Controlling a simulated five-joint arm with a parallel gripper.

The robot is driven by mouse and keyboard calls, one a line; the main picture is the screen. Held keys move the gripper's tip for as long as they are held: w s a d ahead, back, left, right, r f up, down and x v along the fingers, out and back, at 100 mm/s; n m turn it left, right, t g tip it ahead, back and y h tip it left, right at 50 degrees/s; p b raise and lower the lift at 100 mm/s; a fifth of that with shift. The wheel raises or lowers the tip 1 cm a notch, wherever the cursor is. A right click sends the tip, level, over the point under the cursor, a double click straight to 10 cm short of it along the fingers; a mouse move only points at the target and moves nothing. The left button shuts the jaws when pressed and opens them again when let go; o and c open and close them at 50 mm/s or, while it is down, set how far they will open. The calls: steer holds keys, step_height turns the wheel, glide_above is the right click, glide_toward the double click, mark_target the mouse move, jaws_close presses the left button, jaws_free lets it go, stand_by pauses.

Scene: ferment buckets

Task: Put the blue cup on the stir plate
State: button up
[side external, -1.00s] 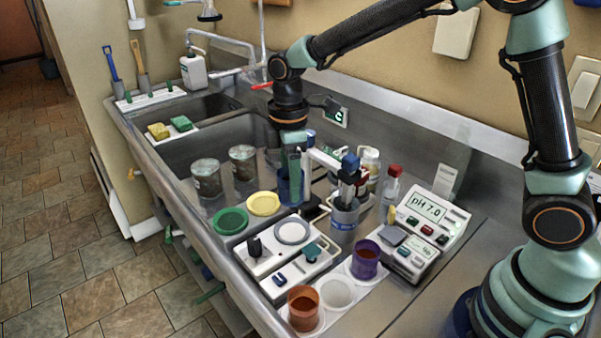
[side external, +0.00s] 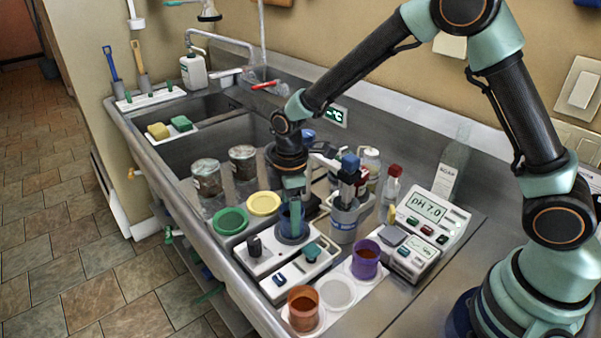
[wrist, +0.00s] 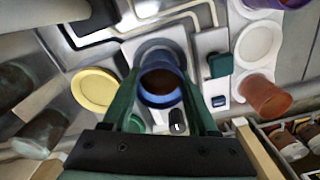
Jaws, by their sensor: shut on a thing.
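The blue cup (side external: 291,219) is between the fingers of my gripper (side external: 292,205), which is shut on it. In the wrist view the cup (wrist: 160,84) shows from above with dark brown contents, and the green fingers of my gripper (wrist: 162,92) flank it. The cup is upright over the round pad of the white stir plate (side external: 265,262). The plate also shows in the wrist view (wrist: 212,42). The cup hides most of the pad, and I cannot tell whether its base touches it.
A yellow lid (side external: 263,203) and a green lid (side external: 230,221) lie left of the plate. A grey-and-blue device (side external: 345,220) stands close on the right. An orange cup (side external: 303,308) and a purple cup (side external: 366,259) sit on a white holder in front. A pH meter (side external: 425,215) stands farther right.

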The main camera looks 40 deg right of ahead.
steer(key=shift+f, duration=0.15)
steer(key=o, duration=1.4)
step_height(320, 180, up, 12)
steer(key=f, duration=0.1)
steer(key=s+d+r+m+t, duration=0.5)
steer(key=s+d+r+m, duration=0.3)
steer(key=s+d+m, duration=0.3)
steer(key=shift+s+d+r+m+t, duration=0.3)
steer(key=shift+s+d+r+m, duration=0.1)
steer(key=shift+s+m, duration=0.8)
steer(key=shift+w, duration=0.15)
